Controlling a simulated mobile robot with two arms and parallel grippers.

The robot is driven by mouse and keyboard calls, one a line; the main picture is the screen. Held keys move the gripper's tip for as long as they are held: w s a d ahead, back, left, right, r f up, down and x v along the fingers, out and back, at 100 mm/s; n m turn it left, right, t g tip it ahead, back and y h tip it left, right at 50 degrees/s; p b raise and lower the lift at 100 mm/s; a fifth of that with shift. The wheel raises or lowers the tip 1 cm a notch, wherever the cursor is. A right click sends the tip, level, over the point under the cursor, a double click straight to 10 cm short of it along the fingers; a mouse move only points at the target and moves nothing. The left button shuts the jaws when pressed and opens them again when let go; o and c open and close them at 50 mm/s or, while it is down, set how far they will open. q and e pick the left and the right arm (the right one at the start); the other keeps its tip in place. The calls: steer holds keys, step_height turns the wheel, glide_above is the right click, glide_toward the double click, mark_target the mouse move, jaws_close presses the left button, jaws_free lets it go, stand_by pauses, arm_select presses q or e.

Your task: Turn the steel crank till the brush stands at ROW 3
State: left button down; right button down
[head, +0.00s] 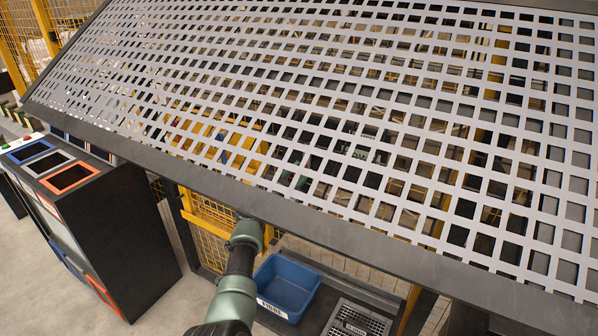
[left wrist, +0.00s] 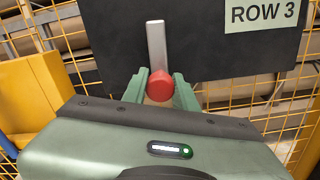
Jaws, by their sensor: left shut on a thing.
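The steel crank shows in the left wrist view as a grey flat arm (left wrist: 156,45) standing upright, with a round red knob (left wrist: 160,87) at its lower end. My left gripper (left wrist: 161,92) has its two green fingers on either side of the knob and is shut on it. A dark panel (left wrist: 115,45) is behind the crank, with a pale green "ROW 3" label (left wrist: 265,13) at its upper right. The brush is not visible in either view. In the head view my left arm reaches under the screen's edge, and its gripper is hidden there. My right gripper is out of view.
A large sloping perforated screen (head: 330,207) with a dark frame (head: 400,258) spans the head view above my arm. A blue bin (head: 290,285) and a grated box (head: 357,320) stand below. A dark sorting cabinet (head: 130,225) is at left. Yellow mesh fencing (head: 212,213) is behind.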

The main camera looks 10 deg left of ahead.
arm_select(q)
steer(key=c, duration=1.1)
jaws_free()
steer(key=shift+s+a, duration=0.2)
steer(key=shift+s, duration=0.35)
steer(key=v, duration=0.6)
steer(key=shift+s+p, duration=0.3)
steer(key=shift+p, duration=0.15)
